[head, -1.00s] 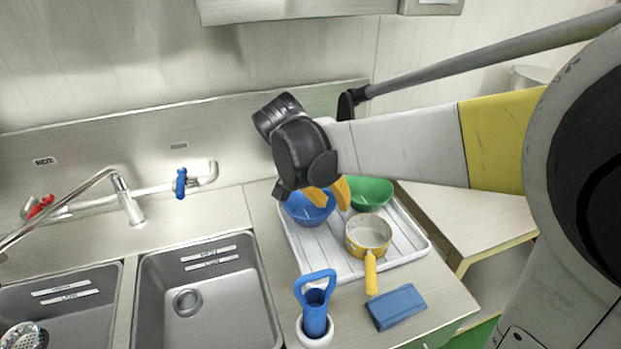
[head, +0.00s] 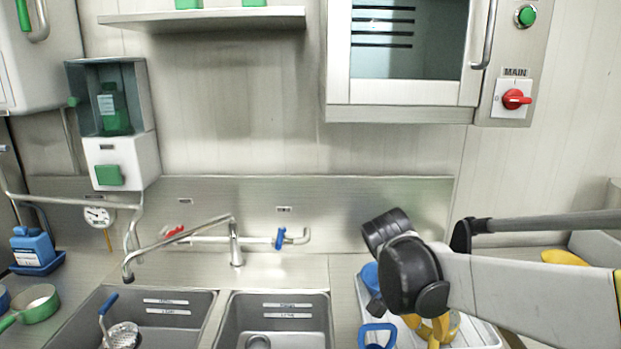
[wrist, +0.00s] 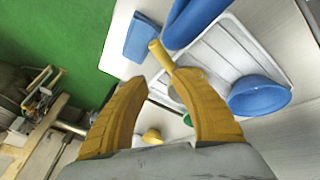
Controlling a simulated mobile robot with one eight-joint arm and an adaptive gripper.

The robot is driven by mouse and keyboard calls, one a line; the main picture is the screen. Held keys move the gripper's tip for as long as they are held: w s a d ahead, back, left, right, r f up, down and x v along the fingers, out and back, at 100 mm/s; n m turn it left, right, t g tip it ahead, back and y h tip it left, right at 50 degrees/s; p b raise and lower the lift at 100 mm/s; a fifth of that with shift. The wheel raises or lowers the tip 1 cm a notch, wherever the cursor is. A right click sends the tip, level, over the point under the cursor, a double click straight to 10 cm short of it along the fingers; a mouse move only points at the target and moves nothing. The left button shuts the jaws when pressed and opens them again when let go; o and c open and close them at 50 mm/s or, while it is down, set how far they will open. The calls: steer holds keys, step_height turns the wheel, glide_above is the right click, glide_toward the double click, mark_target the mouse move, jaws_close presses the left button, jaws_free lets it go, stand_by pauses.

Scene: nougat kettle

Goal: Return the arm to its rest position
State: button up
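My gripper (head: 428,328) has yellow fingers and hangs at the lower right of the head view, over the white drying tray (head: 480,336). In the wrist view my gripper (wrist: 160,78) has its two fingertips apart, with nothing held between them. My arm reaches in from the right edge of the head view, bent at the dark wrist.
Two sinks (head: 275,315), a faucet (head: 235,245) and a wall cabinet (head: 400,112) stand left and above. Open air lies above the sinks.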

steer(key=s+a+n+t+y, duration=0.2)
steer(key=s+n+t, duration=0.1)
steer(key=s, duration=0.3)
steer(key=s+a+r+n+t+y, duration=0.1)
steer(key=s+a+n+t+y, duration=0.1)
steer(key=s+n, duration=0.4)
steer(key=shift+s+r+t+y, duration=0.15)
steer(key=shift+s+t+y, duration=0.3)
steer(key=shift+t+y, duration=0.05)
stand_by(0.4)
